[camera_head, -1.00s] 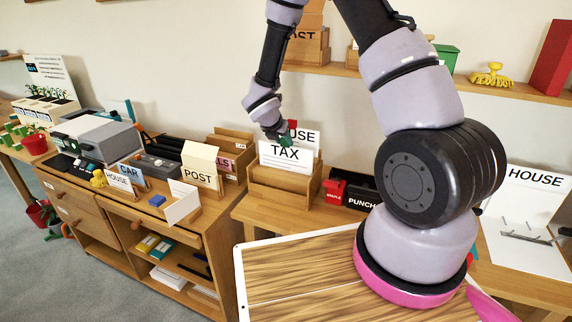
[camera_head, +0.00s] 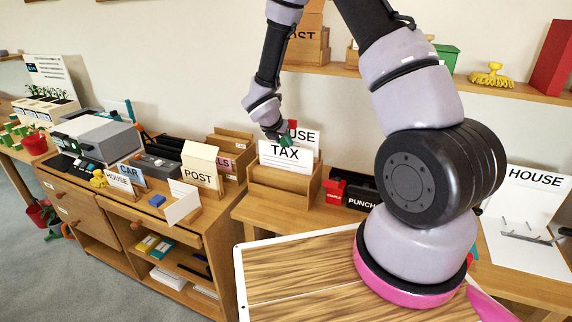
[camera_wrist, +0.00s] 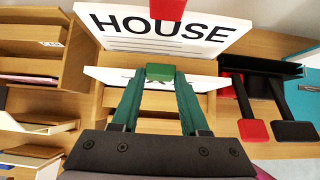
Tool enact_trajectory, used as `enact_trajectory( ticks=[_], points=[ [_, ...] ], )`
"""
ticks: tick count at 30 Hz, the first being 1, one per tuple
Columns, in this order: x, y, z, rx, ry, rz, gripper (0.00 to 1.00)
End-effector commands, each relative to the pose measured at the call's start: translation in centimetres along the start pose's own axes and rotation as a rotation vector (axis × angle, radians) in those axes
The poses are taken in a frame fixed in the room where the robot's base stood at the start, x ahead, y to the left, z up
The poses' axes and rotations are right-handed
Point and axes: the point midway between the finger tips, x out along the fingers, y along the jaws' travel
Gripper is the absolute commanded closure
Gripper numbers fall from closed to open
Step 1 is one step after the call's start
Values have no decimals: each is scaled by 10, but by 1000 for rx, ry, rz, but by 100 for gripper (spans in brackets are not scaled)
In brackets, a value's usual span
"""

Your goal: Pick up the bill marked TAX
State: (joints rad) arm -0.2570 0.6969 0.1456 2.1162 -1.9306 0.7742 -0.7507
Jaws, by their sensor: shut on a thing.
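The bill marked TAX (camera_head: 287,157) is a white card with black lettering, standing upright in a wooden holder (camera_head: 268,194) on the side table. My gripper (camera_head: 281,137) is at its top edge, with green fingers shut on it. In the wrist view the fingertips of my gripper (camera_wrist: 160,73) meet at the top edge of the TAX bill (camera_wrist: 107,77), whose face is mostly turned out of sight there. The bill's lower edge is hidden behind the holder's front in the head view.
A HOUSE card (camera_wrist: 182,30) with a red clip stands just behind the TAX bill. A black punch (camera_head: 362,196) and a red stapler (camera_head: 334,190) sit to the right. A POST card (camera_head: 200,165) stands on the cabinet to the left. A wooden shelf (camera_head: 500,91) is above.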

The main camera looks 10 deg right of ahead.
Motion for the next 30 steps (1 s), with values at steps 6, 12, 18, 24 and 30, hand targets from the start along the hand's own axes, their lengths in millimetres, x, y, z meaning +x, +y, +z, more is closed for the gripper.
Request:
enact_trajectory(
  ticks=[6, 12, 18, 24, 30],
  points=[
    [-3, 0, 3, 0, -1, 1, 100],
    [-8, 0, 7, 1, -1, 0, 100],
    [-12, 0, 10, 0, -1, 0, 100],
    [-17, 0, 14, 1, -1, 0, 100],
    [-21, 0, 18, 0, -1, 1, 100]
  ],
)
